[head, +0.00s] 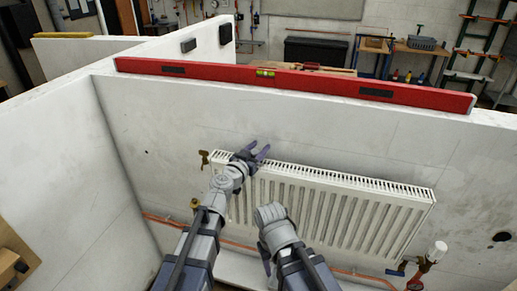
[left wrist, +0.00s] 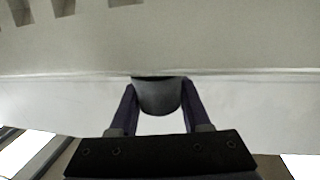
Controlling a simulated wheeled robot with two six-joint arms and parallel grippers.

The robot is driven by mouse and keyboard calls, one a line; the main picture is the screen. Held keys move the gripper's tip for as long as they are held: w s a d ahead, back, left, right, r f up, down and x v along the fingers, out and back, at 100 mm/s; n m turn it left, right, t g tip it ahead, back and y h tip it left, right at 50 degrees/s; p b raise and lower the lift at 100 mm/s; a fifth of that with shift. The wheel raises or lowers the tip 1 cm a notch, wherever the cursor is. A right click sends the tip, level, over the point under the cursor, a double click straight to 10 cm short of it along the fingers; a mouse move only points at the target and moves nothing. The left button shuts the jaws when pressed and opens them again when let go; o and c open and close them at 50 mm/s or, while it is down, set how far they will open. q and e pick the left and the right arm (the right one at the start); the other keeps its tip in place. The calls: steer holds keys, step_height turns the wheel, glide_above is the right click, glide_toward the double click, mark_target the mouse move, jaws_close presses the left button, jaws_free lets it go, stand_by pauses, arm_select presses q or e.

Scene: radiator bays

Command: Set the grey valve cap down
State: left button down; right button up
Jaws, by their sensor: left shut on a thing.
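My left gripper (head: 252,152) is over the upper left corner of the white radiator (head: 325,207), close to the wall. In the left wrist view my left gripper (left wrist: 158,108) is shut on the grey valve cap (left wrist: 158,97), which sits between its two dark fingers. I cannot make out the cap in the head view, nor tell whether it touches anything. My right arm ends in front of the radiator, with its gripper out of sight. A brass valve (head: 204,157) is at the radiator's upper left, and a white-headed valve (head: 436,252) is at its lower right.
A red spirit level (head: 290,82) lies along the top of the bay wall. A side wall (head: 100,180) closes the bay on the left. Copper pipe (head: 160,219) runs low along the wall. A workbench (head: 425,52) stands far behind.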

arm_select(q)
steer(key=shift+f, duration=0.35)
steer(key=shift+c, duration=1.4)
jaws_free()
steer(key=shift+s, duration=0.1)
steer(key=v, duration=0.7)
steer(key=shift+s+a, duration=0.15)
steer(key=shift+s, duration=0.15)
